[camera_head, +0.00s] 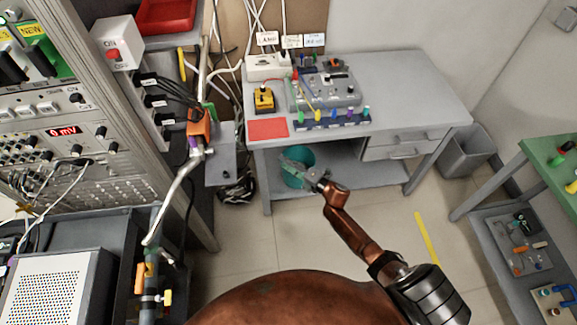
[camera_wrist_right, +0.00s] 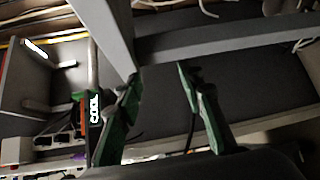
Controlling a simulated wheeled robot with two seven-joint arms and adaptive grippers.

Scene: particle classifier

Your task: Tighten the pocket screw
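I cannot make out the pocket screw in either view. A grey bench leg or beam passes close behind the fingertips there. My left gripper does not show.
The grey bench (camera_head: 420,100) carries a control box, a yellow device (camera_head: 264,99) and a red mat (camera_head: 268,129). An equipment rack fills the left. A green table (camera_head: 553,157) stands at right.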

